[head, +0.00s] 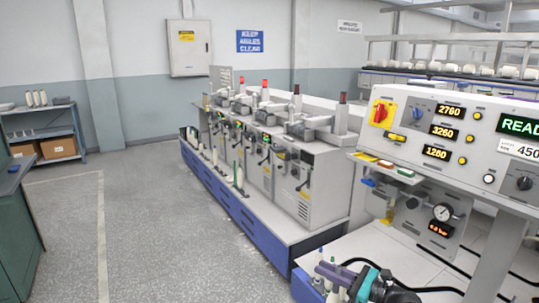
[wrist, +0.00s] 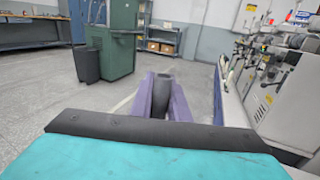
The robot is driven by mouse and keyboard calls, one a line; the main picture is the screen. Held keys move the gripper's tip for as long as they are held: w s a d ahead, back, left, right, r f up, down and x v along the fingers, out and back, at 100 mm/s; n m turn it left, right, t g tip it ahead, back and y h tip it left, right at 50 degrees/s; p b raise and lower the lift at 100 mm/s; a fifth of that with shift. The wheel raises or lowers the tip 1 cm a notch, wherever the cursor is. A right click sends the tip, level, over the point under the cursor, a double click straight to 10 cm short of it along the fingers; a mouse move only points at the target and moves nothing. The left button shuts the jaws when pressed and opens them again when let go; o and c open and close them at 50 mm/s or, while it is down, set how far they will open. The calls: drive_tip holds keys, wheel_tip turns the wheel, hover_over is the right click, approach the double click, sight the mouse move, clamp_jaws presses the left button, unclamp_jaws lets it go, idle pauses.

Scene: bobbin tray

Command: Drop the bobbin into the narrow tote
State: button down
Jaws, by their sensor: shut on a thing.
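My gripper (wrist: 161,78) shows two purple fingers in the wrist view, shut on a dark grey rounded piece, which looks like the bobbin (wrist: 160,102). The bobbin sits between the fingers, and its lower part is hidden behind the dark edge of my wrist. In the head view my gripper (head: 364,284) is at the bottom, right of centre, beside the end of the blue machine base; the held bobbin cannot be made out there. I cannot identify a narrow tote with certainty in either view.
A spinning machine (head: 305,190) with a blue base stands beside my gripper. A control panel (head: 450,130) is at the right. A shelf (head: 48,134) with cardboard boxes stands at the back left. A dark bin (wrist: 87,64) and green cabinet (wrist: 112,45) stand beyond open floor.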

drive_tip(key=d+f+m+t+h+b, duration=0.1)
drive_tip(key=d+f+t+b, duration=0.1)
drive_tip(key=d+f+b, duration=0.75)
drive_tip(key=d+f+m+t+h+b, duration=0.1)
drive_tip(key=d+f+m+h+b, duration=0.3)
drive_tip(key=d, duration=1)
drive_tip(key=s+d+f+b, duration=0.3)
drive_tip(key=d+b, duration=0.1)
drive_tip(key=d, duration=0.3)
drive_tip(key=s+d+f+t+b, duration=0.1)
drive_tip(key=s+d+f+b, duration=0.2)
drive_tip(key=d, duration=0.4)
drive_tip(key=s+d+f+t+b, duration=0.1)
drive_tip(key=s+d+f+b, duration=0.2)
drive_tip(key=d+b, duration=0.2)
drive_tip(key=shift+s+d+h+b, duration=0.3)
drive_tip(key=shift+s+d+h, duration=0.1)
drive_tip(key=shift+d, duration=0.6)
drive_tip(key=shift+f, duration=0.25)
drive_tip(key=shift+w+f, duration=0.1)
drive_tip(key=shift+f, duration=2.7)
